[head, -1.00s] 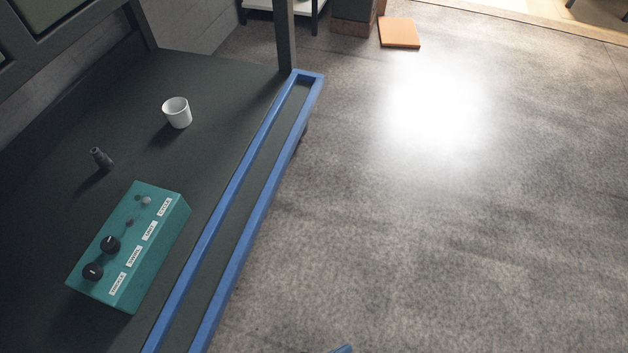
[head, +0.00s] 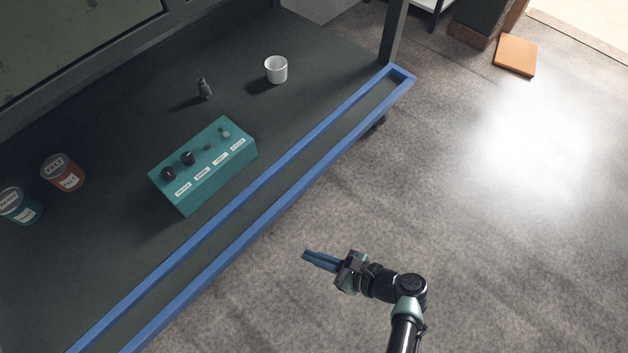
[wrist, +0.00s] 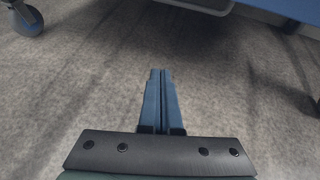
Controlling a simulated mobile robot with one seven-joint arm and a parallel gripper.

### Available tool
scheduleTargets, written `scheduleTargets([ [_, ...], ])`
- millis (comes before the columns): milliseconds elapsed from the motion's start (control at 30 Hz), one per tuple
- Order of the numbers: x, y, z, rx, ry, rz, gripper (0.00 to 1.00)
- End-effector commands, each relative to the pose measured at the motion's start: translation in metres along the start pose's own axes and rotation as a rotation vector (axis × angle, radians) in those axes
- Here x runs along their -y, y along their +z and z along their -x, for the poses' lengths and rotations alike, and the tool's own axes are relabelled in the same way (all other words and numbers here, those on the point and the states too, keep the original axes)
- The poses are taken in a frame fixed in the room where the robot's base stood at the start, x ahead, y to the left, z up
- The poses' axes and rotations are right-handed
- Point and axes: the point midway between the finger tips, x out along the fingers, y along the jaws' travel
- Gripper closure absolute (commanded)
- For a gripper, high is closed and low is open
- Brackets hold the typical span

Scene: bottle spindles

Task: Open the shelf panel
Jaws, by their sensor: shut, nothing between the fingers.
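My gripper (head: 308,256) is over the floor in front of the bench, to the right of its blue edge frame, with nothing between its fingers. The wrist view shows its two blue fingers (wrist: 160,76) shut together, pointing forward above the floor. A greenish panel (head: 75,45) in a dark frame stands at the back of the bench, at the upper left of the head view; I cannot tell whether it is the shelf panel. My gripper is well apart from it. The wrist view does not show this panel.
The dark bench top (head: 110,240) has a blue frame (head: 250,190) along its front edge. On it stand a teal control box (head: 205,180), a white cup (head: 276,70), a small dark bottle-like object (head: 204,89) and two cans (head: 62,172).

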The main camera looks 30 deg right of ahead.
Motion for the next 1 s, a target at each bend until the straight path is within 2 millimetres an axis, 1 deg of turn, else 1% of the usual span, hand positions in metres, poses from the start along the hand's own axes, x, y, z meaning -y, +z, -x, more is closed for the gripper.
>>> scheduleTargets([
  [33,0.016,0.011,0.011,0.051,-0.064,-0.029,1.0],
  [100,0.033,0.02,0.022,0.107,-0.13,-0.058,1.0],
  [200,0.046,0.027,0.031,0.153,-0.182,-0.08,1.0],
  [267,0.05,0.028,0.031,0.165,-0.194,-0.085,1.0],
  [367,0.052,0.028,0.022,0.167,-0.195,-0.084,1.0],
  [467,0.054,0.029,0.006,0.167,-0.192,-0.082,1.0],
  [700,0.064,0.035,-0.046,0.167,-0.19,-0.08,1.0],
  [833,0.069,0.041,-0.071,0.168,-0.191,-0.08,1.0],
  [867,0.069,0.049,-0.063,0.168,-0.195,-0.08,1.0],
  [900,0.069,0.053,-0.059,0.166,-0.195,-0.081,1.0],
  [1000,0.069,0.063,-0.053,0.166,-0.195,-0.081,1.0],
])
